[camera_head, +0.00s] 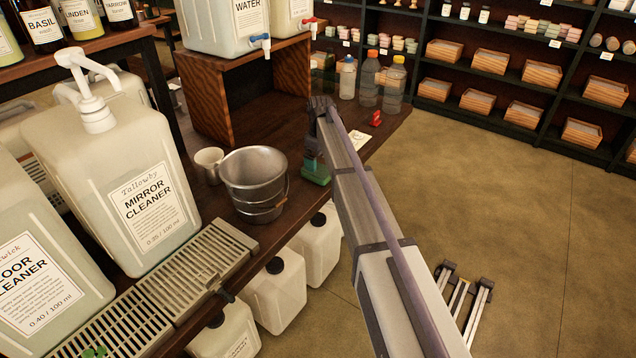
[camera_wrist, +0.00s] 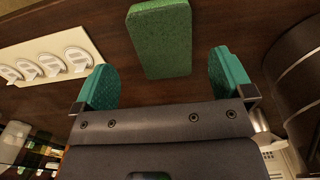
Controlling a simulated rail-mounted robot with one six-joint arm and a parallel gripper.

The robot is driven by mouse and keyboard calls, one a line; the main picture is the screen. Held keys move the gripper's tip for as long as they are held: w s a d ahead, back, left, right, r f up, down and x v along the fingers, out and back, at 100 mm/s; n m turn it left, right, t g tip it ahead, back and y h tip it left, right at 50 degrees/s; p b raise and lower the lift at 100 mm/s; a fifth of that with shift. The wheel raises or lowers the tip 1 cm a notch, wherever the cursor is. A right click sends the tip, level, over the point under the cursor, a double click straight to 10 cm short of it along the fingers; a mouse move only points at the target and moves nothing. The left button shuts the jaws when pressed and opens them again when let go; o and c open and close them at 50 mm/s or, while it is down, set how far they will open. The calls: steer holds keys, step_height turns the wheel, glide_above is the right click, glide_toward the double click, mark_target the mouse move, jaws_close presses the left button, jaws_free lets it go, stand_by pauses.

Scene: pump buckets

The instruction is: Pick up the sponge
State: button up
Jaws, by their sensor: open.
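The green sponge (camera_wrist: 160,42) lies on the dark wooden counter in the wrist view, its long side running up the picture. My gripper (camera_wrist: 163,76) is open, with one teal finger to each side of the sponge's near end. A gap shows between each finger and the sponge, and nothing is held. In the head view my gripper (camera_head: 316,165) is low over the counter's front edge, right of the metal bucket. My arm hides part of that spot, and sponge and fingers are hard to tell apart there.
The metal bucket (camera_head: 255,180) stands close to the left of my gripper, with a small cup (camera_head: 209,163) beside it. A white card (camera_head: 358,141) and a red object (camera_head: 376,119) lie to the right. Several bottles (camera_head: 369,82) stand behind. White jugs (camera_head: 275,294) stand below the counter.

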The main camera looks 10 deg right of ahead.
mark_target(319, 170)
steer(key=shift+f, duration=0.1)
steer(key=f+b, duration=0.5)
steer(key=shift+a+f, duration=0.2)
steer(key=shift+r, duration=0.2)
steer(key=c, duration=1)
step_height(319, 170, up, 10)
steer(key=p, duration=1)
